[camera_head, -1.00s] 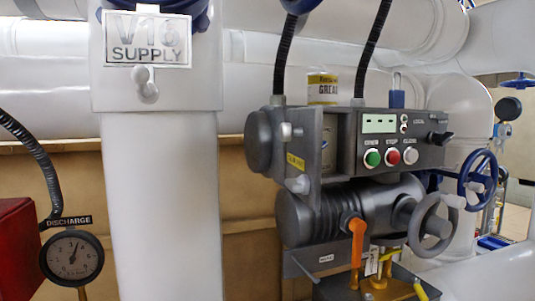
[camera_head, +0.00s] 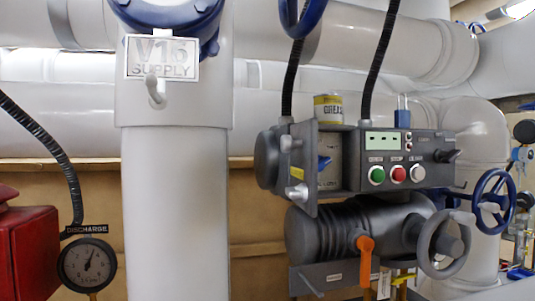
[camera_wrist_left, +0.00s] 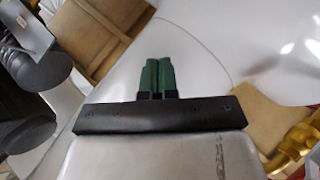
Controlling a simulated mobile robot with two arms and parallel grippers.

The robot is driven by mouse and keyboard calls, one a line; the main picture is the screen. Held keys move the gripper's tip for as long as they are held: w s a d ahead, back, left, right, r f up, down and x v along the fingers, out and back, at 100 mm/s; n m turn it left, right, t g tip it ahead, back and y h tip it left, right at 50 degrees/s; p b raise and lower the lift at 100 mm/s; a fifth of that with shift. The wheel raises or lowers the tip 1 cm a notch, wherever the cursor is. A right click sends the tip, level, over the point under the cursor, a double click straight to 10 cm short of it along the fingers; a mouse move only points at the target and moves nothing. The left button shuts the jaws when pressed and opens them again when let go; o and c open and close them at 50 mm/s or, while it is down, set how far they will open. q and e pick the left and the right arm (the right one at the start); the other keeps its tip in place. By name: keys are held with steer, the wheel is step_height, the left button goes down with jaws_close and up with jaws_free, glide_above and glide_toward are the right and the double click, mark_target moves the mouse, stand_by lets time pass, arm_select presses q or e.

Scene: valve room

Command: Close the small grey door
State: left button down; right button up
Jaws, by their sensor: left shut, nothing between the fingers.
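The small grey door (camera_head: 301,168) is on the left part of the grey control box (camera_head: 429,173) in the head view. It stands open, swung out towards me and seen at a slant. My right gripper is in neither view.
A white vertical pipe (camera_head: 175,210) with a V16 SUPPLY plate stands left of the box. A grey motor (camera_head: 350,230), an orange lever (camera_head: 366,255) and handwheels (camera_head: 445,245) are below and right. A grease can (camera_head: 328,109) and blue padlock (camera_head: 403,115) sit on top.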

arm_select(q)
step_height(320, 180, up, 15)
steer(key=n+t+h, duration=0.2)
steer(key=s+r+n+t+h, duration=0.3)
steer(key=s+r, duration=1.6)
steer(key=r, duration=0.4)
steer(key=p, duration=0.6)
glide_toward(282, 148)
steer(key=w, duration=0.5)
steer(key=d+p, duration=0.1)
steer(key=w+d+p, duration=0.1)
steer(key=d, duration=0.1)
steer(key=shift+d+r, duration=0.2)
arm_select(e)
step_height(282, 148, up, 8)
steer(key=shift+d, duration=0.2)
arm_select(q)
steer(key=shift+w+a, duration=0.1)
steer(key=shift+f+n, duration=0.1)
steer(key=shift+n, duration=0.2)
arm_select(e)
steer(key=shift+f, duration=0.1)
